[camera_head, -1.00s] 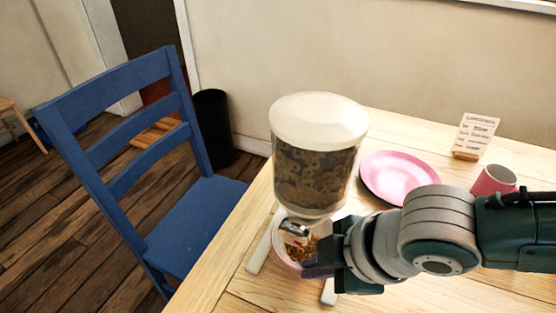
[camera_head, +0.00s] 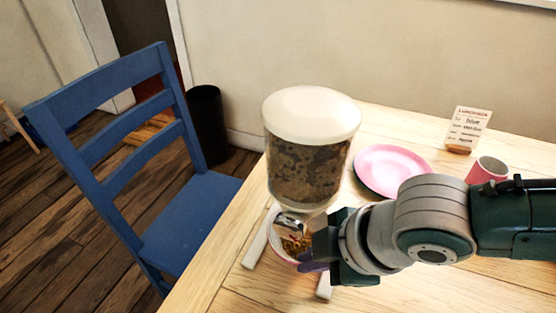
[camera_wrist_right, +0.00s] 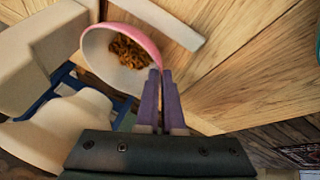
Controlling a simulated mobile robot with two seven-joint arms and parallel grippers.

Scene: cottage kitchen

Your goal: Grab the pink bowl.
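The pink bowl (camera_head: 282,257) sits under the spout of the cereal dispenser (camera_head: 309,160) on the wooden table, with brown cereal in it. In the right wrist view the bowl (camera_wrist_right: 97,52) shows its pale inside, pink rim and cereal. My right gripper (camera_head: 305,266) is at the bowl's near right side. In the wrist view its two purple fingers (camera_wrist_right: 160,72) are close together, with the bowl's rim between their tips. The dispenser and my gripper hide part of the bowl in the head view. My left gripper is not in view.
A pink plate (camera_head: 392,170), a pink cup (camera_head: 486,170) and a small printed card (camera_head: 467,128) stand to the right on the table. The dispenser's pale feet (camera_head: 256,249) flank the bowl. A blue chair (camera_head: 190,215) is at the left.

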